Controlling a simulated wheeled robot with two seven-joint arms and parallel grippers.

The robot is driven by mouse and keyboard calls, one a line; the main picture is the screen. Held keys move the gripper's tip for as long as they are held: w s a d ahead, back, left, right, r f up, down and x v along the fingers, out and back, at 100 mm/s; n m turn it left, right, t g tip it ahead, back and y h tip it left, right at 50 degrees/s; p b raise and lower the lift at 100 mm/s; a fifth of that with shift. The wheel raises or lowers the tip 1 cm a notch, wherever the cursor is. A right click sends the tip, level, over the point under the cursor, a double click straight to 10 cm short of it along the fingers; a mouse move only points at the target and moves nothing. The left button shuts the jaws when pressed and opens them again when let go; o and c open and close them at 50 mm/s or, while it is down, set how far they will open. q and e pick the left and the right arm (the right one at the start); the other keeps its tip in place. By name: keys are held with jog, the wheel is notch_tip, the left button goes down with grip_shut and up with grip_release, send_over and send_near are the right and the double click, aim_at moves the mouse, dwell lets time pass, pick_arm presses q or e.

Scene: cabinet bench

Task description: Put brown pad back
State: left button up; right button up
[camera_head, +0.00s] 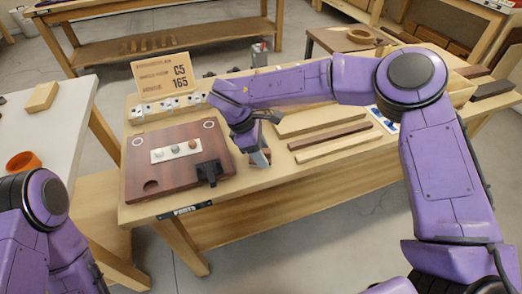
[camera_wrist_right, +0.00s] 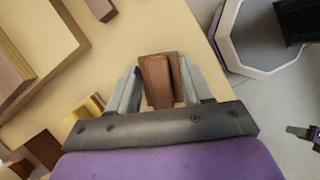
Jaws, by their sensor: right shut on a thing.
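My right gripper (camera_head: 260,158) is low over the front part of the wooden bench, just right of the reddish-brown board (camera_head: 140,163). In the right wrist view, its two grey fingers (camera_wrist_right: 160,88) are shut on a brown pad (camera_wrist_right: 158,80), which sits between the fingertips. In the head view the pad is mostly hidden by the gripper; I cannot tell whether it touches the bench. The board carries a white strip (camera_head: 158,156) with small round pieces, two white rings and a dark round recess (camera_head: 151,186). My left gripper is out of view; only its arm shows at lower left.
A black block (camera_head: 208,173) stands on the board's front right corner. A cardboard sign (camera_head: 162,76) stands behind a row of small white pieces. Several wooden strips (camera_head: 330,136) lie right of my gripper.

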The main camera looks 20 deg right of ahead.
jog(key=shift+f, duration=0.2)
jog(key=o, duration=1.4)
jog(key=shift+c, duration=0.2)
jog(key=shift+r, duration=0.3)
jog(key=v, duration=1.2)
jog(key=shift+b, duration=0.35)
